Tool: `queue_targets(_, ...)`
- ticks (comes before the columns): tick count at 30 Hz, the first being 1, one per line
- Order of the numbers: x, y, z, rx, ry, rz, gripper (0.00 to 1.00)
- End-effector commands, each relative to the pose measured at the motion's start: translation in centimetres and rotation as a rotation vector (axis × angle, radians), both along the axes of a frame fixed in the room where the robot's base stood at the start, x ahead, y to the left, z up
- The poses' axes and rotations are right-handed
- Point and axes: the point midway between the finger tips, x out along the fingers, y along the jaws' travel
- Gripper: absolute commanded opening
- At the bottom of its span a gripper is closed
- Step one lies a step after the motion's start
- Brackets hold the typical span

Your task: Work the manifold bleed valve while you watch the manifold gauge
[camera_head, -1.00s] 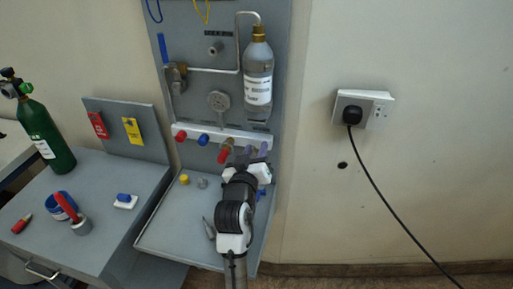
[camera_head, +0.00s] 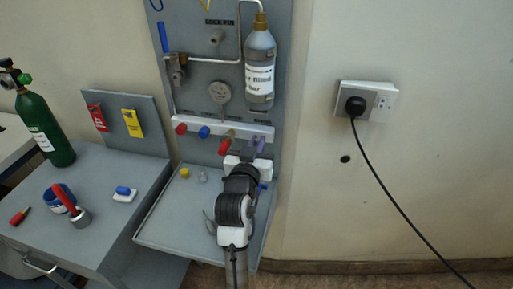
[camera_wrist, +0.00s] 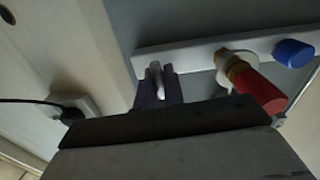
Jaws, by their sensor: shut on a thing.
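The manifold is a white bar (camera_head: 216,129) across the grey panel, seen also in the wrist view (camera_wrist: 198,59). My gripper (camera_head: 253,147) is at the bar's right end, right of the red knob with a brass collar. In the wrist view my gripper's dark fingers (camera_wrist: 158,88) are shut on a small pale handle (camera_wrist: 156,72) at the bar, which I take to be the bleed valve. Most of it is hidden between the fingers. The round manifold gauge (camera_head: 220,92) is on the panel above the bar; its reading is too small to make out.
The red-and-brass knob (camera_head: 226,146) is close beside my gripper, with a blue knob (camera_head: 204,132) and a red knob (camera_head: 181,128) farther left. A bottle (camera_head: 260,72) hangs above. The tray shelf (camera_head: 180,232) below holds small parts. A plugged socket (camera_head: 366,101) is on the right wall.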

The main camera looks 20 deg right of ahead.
Motion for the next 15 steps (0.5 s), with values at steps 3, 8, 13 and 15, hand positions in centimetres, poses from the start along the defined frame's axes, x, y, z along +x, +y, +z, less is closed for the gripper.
queue_targets(3, 0.01, -0.01, -0.02, 0.051, -0.037, 0.0, 0.0)
queue_targets(8, 0.0, -0.04, 0.08, 0.065, -0.045, 0.0, 0.0)
queue_targets(13, 0.0, -0.04, 0.09, 0.064, -0.044, 0.0, 0.11)
queue_targets(15, 0.0, -0.04, 0.08, 0.064, -0.044, 0.0, 0.21)
